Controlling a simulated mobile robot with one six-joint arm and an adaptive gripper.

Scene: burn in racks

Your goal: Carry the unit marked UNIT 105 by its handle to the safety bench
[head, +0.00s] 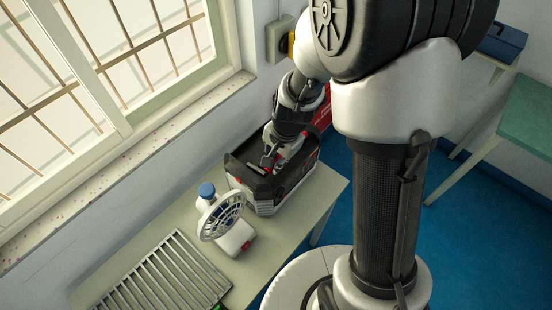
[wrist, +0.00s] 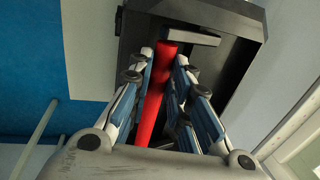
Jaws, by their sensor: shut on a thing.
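A dark grey and black box-shaped unit (head: 285,190) with light lower edges is at the far end of the pale table below the window. No UNIT 105 marking can be read on it. My gripper (head: 268,160) reaches down onto its top. In the wrist view, my gripper (wrist: 165,75) is shut on the red bar handle (wrist: 152,100), which runs between its fingers. The dark unit housing (wrist: 235,20) shows beyond the fingertips. I cannot tell whether the unit rests on the table or is slightly raised. A green-topped bench (head: 528,112) stands at the right; no label shows on it.
On the pale table (head: 150,222), a small white fan (head: 222,218), a blue-capped bottle (head: 206,192) and a metal grille rack (head: 165,280) stand nearer than the unit. A red object (head: 322,112) is partly hidden behind my arm. A blue case (head: 503,42) sits at the back right. Blue floor (head: 470,240) is clear.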

